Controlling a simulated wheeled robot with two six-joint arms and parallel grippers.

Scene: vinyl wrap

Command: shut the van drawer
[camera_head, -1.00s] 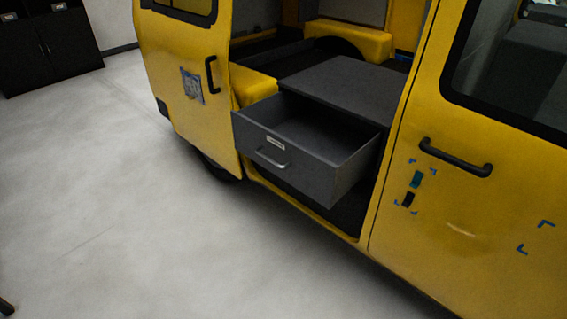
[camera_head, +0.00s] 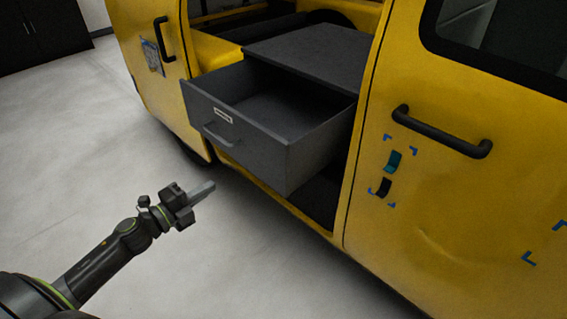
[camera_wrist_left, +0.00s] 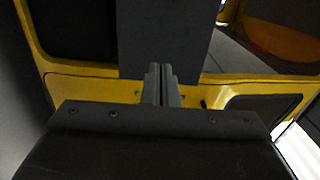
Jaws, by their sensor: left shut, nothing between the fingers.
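The van drawer (camera_head: 265,125) is grey and stands pulled out of the van's side opening, empty inside. Its front panel (camera_head: 230,130) faces lower left and bears a white label and a metal bar handle (camera_head: 217,137). My left gripper (camera_head: 206,190) is shut and empty, in front of and below the drawer front, apart from it. In the left wrist view the shut fingers (camera_wrist_left: 161,85) point toward a grey panel (camera_wrist_left: 165,40), which looks like part of the drawer. My right gripper is not in view.
The yellow van (camera_head: 440,220) fills the right, with a door handle (camera_head: 440,132) and blue tape marks. A grey cabinet top (camera_head: 312,52) lies above the drawer. The pale floor (camera_head: 90,150) is open at left. A dark cabinet (camera_head: 40,35) stands far back left.

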